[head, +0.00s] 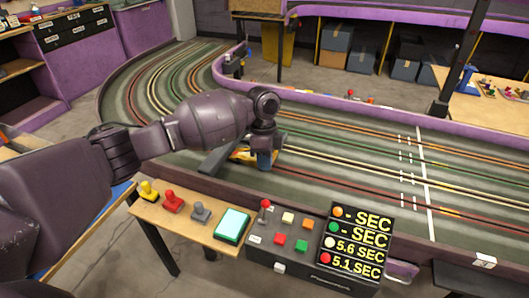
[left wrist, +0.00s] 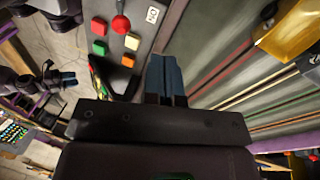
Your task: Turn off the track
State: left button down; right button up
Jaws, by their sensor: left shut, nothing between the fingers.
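The control box (head: 262,258) stands at the track's near edge, with a red-knobbed lever (head: 265,204) and white, orange, red and green buttons. The lever also shows in the left wrist view (left wrist: 121,24), beside a small white label (left wrist: 152,14) whose lettering is partly readable. My left gripper (head: 264,163) is over the track edge, behind the lever and apart from it. Its blue fingertips (left wrist: 165,72) are shut and empty. A dark gripper with blue tips, apparently my right one (left wrist: 66,79), shows at the left of the wrist view; its opening is unclear.
A scoreboard (head: 357,245) lists times of 5.6 and 5.1 seconds beside the box. Yellow, red and grey controllers (head: 173,202) and a lit tablet (head: 233,225) lie on the wooden shelf to the left. A yellow car (left wrist: 292,30) is close to my left gripper.

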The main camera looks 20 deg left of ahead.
aim_at(264, 212)
pick_arm(q)
jog(key=x, duration=0.5)
jog(key=s, duration=0.2)
jog(key=d, duration=0.1)
jog(key=shift+s+f, duration=0.25)
jog(key=shift+s, duration=0.15)
jog(key=shift+s+f, duration=0.2)
jog(key=shift+s, duration=0.1)
pick_arm(e)
jog(key=shift+w+r, duration=0.15)
jog(key=shift+r, duration=0.05)
